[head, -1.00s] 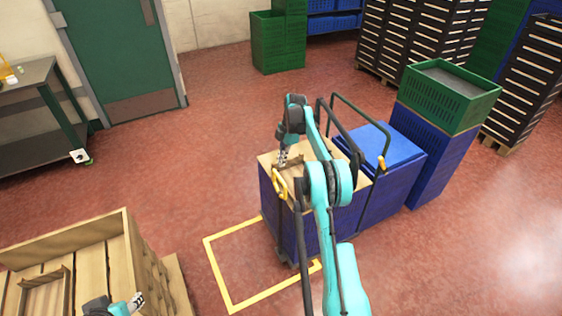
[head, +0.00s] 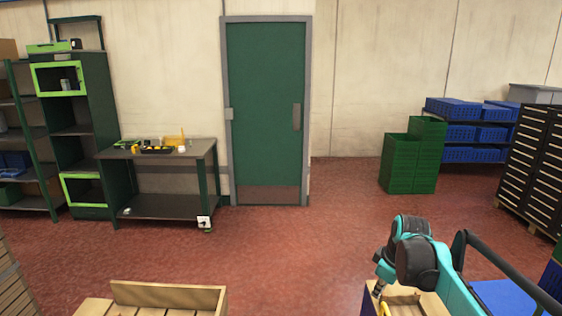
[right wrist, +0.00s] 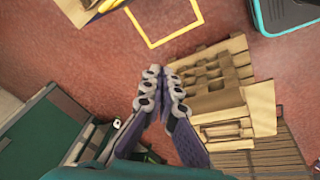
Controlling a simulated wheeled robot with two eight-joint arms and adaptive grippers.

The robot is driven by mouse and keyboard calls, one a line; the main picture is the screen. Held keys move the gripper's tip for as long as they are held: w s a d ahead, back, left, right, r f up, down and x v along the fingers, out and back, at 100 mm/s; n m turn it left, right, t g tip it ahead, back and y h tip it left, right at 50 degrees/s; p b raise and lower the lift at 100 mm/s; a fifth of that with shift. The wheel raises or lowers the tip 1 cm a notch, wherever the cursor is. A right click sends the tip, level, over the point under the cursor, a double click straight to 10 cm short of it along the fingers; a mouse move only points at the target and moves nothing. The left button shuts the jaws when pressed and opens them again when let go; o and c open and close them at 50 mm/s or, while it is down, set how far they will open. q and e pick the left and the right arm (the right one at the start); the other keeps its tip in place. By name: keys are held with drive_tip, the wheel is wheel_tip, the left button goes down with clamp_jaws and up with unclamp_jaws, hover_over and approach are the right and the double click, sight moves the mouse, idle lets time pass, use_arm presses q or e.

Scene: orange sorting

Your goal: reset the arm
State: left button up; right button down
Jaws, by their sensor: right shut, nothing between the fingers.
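My right arm comes in at the lower right of the head view, teal with dark joints. My right gripper (head: 379,291) points down there, small and partly cut off by the bottom of the picture, by a tan box (head: 408,302). In the right wrist view my right gripper (right wrist: 162,73) has its fingers together, with nothing between them. My left gripper does not show in the head view now.
A blue-topped cart (head: 500,297) with a dark rail stands at the lower right. A wooden crate (head: 170,295) is at the bottom centre-left. A workbench (head: 170,150) and a green door (head: 265,115) stand at the back. Open red floor lies between.

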drive_tip(key=s+a+f+m+t, duration=0.1)
drive_tip(key=s+a+f+m, duration=0.1)
drive_tip(key=s, duration=0.5)
drive_tip(key=s+a+f+m+t, duration=0.1)
drive_tip(key=s+a+f+m, duration=0.1)
drive_tip(key=s, duration=0.6)
drive_tip(key=s+a+f+m+t, duration=0.2)
drive_tip(key=s+a+m, duration=0.2)
drive_tip(key=s, duration=0.4)
drive_tip(key=shift+s+a+f+m+h+b, duration=0.3)
drive_tip(key=shift+m+b, duration=0.1)
drive_tip(key=shift+m, duration=0.2)
